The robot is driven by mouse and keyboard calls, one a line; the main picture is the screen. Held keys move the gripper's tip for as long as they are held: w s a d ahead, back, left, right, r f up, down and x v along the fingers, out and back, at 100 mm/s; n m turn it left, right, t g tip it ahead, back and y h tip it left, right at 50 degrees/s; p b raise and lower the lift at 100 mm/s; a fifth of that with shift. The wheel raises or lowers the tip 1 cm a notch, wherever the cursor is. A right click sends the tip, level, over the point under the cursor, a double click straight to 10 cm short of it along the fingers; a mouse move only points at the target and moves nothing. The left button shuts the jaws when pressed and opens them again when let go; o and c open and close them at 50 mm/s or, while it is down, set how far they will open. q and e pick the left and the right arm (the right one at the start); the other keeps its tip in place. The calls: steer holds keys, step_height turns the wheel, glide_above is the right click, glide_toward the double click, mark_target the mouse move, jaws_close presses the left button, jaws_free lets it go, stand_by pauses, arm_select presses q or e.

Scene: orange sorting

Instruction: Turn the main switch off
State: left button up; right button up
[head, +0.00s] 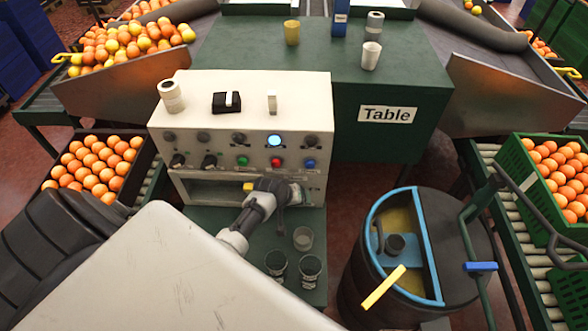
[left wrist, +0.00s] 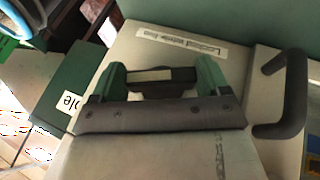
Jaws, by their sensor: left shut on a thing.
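The control box (head: 185,105) is cream, with knobs and coloured buttons on its front. My left gripper (head: 272,188) is at the lower front of the box. In the left wrist view its green-tipped fingers (left wrist: 160,80) are set wide apart, one on each side of a dark part with a pale bar (left wrist: 150,75), shut on it. I take this part to be the main switch; its on or off position is not readable. A label (left wrist: 180,40) with small blurred print lies just beyond the fingers. In the head view my gripper hides the part. My right gripper is not visible.
A black handle (left wrist: 295,95) sticks out of the box at the right in the wrist view. Cups (head: 302,238) stand on the green shelf below my arm. A drum with a blue rim (head: 440,250) stands at the right. Crates of oranges (head: 515,165) flank the area.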

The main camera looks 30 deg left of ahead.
arm_select(q)
steer(key=shift+a+f+t+h+b, duration=0.1)
steer(key=shift+f+t+h+b, duration=0.25)
steer(key=shift+h+b, duration=0.2)
steer(key=n+t+h+b, duration=0.1)
steer(key=t+h+b, duration=0.1)
steer(key=b, duration=0.2)
steer(key=shift+s+f, duration=0.1)
steer(key=shift+r+h, duration=0.25)
steer(key=o, duration=0.9)
steer(key=shift+r, duration=0.1)
